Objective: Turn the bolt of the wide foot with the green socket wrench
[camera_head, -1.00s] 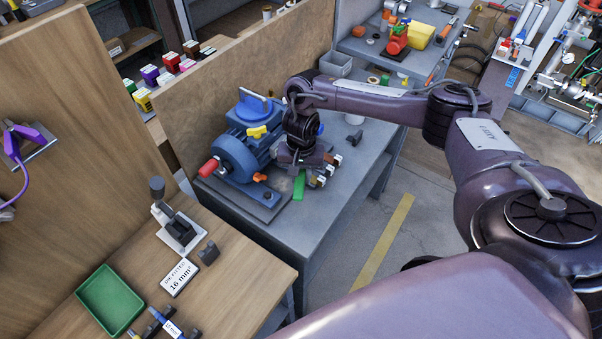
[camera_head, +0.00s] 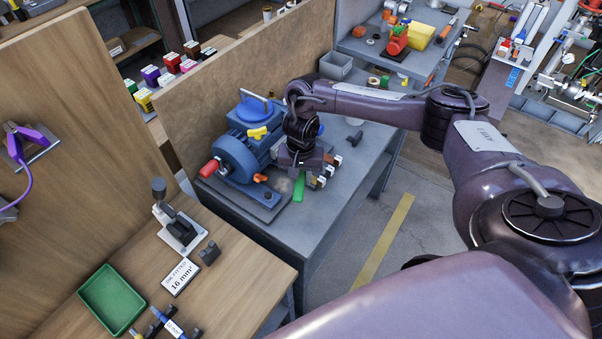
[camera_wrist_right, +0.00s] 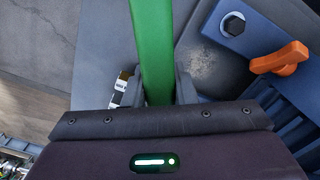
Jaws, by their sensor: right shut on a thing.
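My right gripper (camera_head: 301,173) is shut on the green socket wrench (camera_head: 299,188), beside the blue motor unit (camera_head: 239,158) on the grey bench. In the right wrist view the wrench is a long green bar (camera_wrist_right: 152,45) between the two fingers (camera_wrist_right: 162,88). Its socket end is out of that view. A dark hex bolt (camera_wrist_right: 233,25) sits on a blue-grey foot of the machine, to the right of the wrench and apart from the visible bar. I cannot tell whether this is the wide foot. My left gripper is not in view.
An orange wing handle (camera_wrist_right: 280,58) sticks out near the bolt. Several small pieces with white and orange parts (camera_head: 320,181) lie close right of the gripper. A red-handled part (camera_head: 209,168) juts from the motor's left. A wooden panel (camera_head: 235,75) stands behind the bench.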

